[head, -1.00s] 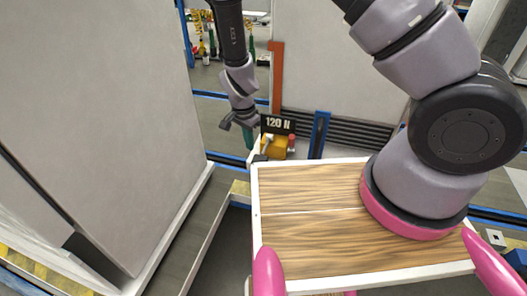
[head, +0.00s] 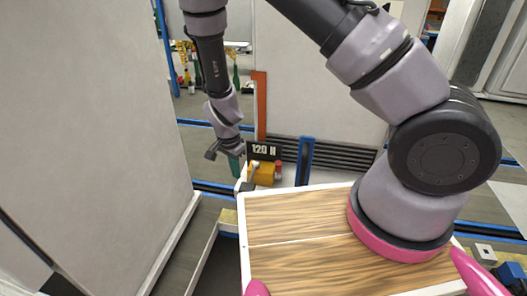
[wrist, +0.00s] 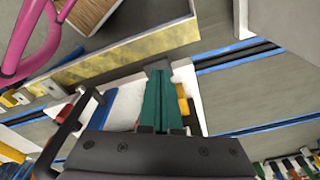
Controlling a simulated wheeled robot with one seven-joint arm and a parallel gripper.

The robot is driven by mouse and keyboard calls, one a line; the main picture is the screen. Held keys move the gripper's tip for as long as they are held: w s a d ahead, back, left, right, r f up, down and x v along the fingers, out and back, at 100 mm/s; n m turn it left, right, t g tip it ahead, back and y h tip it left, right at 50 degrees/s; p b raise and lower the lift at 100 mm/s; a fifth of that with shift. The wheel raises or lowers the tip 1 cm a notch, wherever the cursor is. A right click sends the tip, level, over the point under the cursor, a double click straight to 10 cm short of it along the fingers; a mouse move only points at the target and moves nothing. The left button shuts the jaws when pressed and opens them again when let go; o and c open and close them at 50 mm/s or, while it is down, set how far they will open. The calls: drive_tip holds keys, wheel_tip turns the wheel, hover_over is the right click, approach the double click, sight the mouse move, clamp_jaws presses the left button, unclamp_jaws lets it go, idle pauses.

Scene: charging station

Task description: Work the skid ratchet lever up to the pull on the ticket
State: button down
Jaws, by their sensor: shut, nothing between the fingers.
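The skid ratchet shows in the head view as a small yellow-orange body (head: 263,178) with a red knob (head: 278,167). A short pale bar (head: 255,167), perhaps its lever, stands at its left. The ticket is a black plate (head: 264,150) reading "120 N", just behind the ratchet. My gripper (head: 235,168) points down just left of the ratchet, its green fingers together and empty. In the wrist view my gripper (wrist: 163,98) shows its green fingers side by side, with a yellow piece (wrist: 184,103) partly hidden beside them. I cannot tell whether the fingers touch the lever.
A wood-topped table (head: 300,215) with a white rim fills the front. A large grey cabinet (head: 90,110) stands at left. A blue post (head: 304,160) and an orange post (head: 261,110) stand near the ticket. A yellow-marked beam (wrist: 130,60) crosses the wrist view.

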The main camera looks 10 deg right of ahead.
drive_tip(key=shift+w, duration=0.1)
drive_tip(key=shift+w+d+f, duration=0.2)
drive_tip(key=shift+w+d, duration=0.35)
drive_tip(key=shift+d, duration=0.05)
drive_tip(key=shift+w+d+f, duration=0.15)
drive_tip(key=shift+w+d, duration=0.4)
hover_over(246, 188)
wheel_tip(246, 188, down, 5)
drive_tip(key=shift+s+a+f, duration=0.1)
drive_tip(key=shift+s+f, duration=0.05)
drive_tip(key=shift+f, duration=0.85)
drive_tip(key=shift+f, duration=0.1)
